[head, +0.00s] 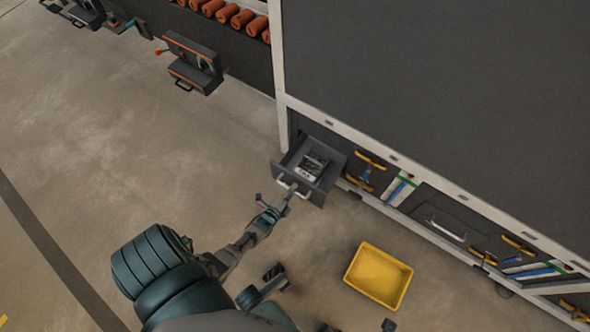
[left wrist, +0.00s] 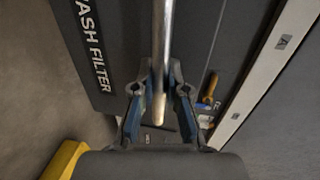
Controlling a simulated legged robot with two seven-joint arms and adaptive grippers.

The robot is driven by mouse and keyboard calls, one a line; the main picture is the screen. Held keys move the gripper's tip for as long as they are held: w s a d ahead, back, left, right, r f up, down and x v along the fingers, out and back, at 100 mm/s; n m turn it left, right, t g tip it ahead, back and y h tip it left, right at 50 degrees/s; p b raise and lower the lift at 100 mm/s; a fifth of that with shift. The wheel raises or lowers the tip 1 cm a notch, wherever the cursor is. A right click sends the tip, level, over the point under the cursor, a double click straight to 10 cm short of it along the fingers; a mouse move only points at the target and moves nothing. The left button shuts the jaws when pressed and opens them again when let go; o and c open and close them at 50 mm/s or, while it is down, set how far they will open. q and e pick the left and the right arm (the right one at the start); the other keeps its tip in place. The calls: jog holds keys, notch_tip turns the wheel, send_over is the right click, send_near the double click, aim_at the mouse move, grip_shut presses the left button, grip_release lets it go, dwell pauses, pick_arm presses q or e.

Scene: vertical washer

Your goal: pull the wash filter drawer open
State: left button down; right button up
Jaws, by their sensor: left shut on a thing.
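The wash filter drawer (head: 319,193) is dark grey and stands out from the lower part of the large cabinet, its inside showing from above with a pale item in it. Its light handle (head: 304,193) is on the front face. My left gripper (head: 284,196) is at that handle. In the left wrist view the drawer front (left wrist: 115,25) bears the lettering "WASH FILTER", and the metal handle bar (left wrist: 160,50) runs between the fingers of my left gripper (left wrist: 160,92), which is shut on it. I cannot make out my right gripper.
The large dark cabinet (head: 440,75) with a pale frame fills the right. A yellow bin (head: 379,276) stands on the floor right of my arm. Another closed drawer with a handle (head: 447,231) is farther right. The floor on the left is clear.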

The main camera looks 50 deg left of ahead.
pick_arm(q)
jog(key=shift+s+a+f, duration=0.2)
jog(key=shift+s+a, duration=0.05)
jog(key=shift+s, duration=0.15)
jog(key=c, duration=1.2)
grip_release()
jog(key=shift+w, duration=0.1)
jog(key=v, duration=1.2)
jog(key=shift+f, duration=0.1)
